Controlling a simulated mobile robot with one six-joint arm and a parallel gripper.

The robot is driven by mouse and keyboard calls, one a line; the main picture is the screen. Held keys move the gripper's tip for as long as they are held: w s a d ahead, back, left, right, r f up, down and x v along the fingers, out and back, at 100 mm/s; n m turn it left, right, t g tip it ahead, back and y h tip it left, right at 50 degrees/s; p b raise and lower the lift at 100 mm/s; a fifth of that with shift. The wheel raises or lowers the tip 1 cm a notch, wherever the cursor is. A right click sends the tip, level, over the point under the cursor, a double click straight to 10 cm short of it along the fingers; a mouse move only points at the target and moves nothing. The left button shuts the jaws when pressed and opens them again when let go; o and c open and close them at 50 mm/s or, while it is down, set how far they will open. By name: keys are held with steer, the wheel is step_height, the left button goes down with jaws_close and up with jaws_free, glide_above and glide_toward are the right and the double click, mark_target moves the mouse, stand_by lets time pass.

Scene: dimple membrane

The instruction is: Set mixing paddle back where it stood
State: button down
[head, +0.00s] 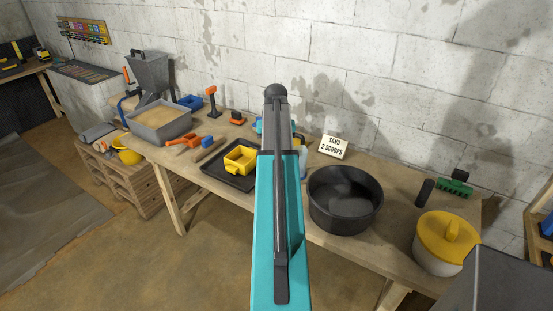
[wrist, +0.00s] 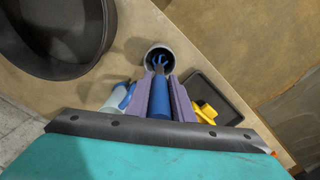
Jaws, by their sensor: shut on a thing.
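The mixing paddle (wrist: 160,98) shows in the wrist view, with a blue handle, a dark shaft and a blue head. My gripper (wrist: 161,82) is shut on its handle, one finger on each side. The paddle's head appears within the mouth of a round grey container (wrist: 148,63), seen from above. I cannot tell how deep the head is or whether it touches the container. In the head view my teal arm hides the gripper, the paddle and most of the container's area.
A large black tub (head: 345,200) stands right of my arm, with a bottle (wrist: 118,98) close to my gripper. A black tray (head: 215,170) holds a yellow scoop-like box (head: 240,158). A yellow-lidded bucket (head: 444,240) and a "SAND 2 SCOOPS" sign (head: 333,147) are on the bench.

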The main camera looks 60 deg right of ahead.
steer(key=shift+f, duration=0.15)
steer(key=c, duration=1.6)
jaws_free()
steer(key=shift+o, duration=0.2)
steer(key=shift+f+b, duration=0.1)
steer(key=shift+b, duration=0.25)
step_height(320, 180, up, 12)
steer(key=p, duration=0.7)
steer(key=shift+f+p, duration=0.15)
steer(key=shift+p, duration=0.2)
steer(key=shift+r, duration=1.15)
steer(key=shift+s, duration=0.1)
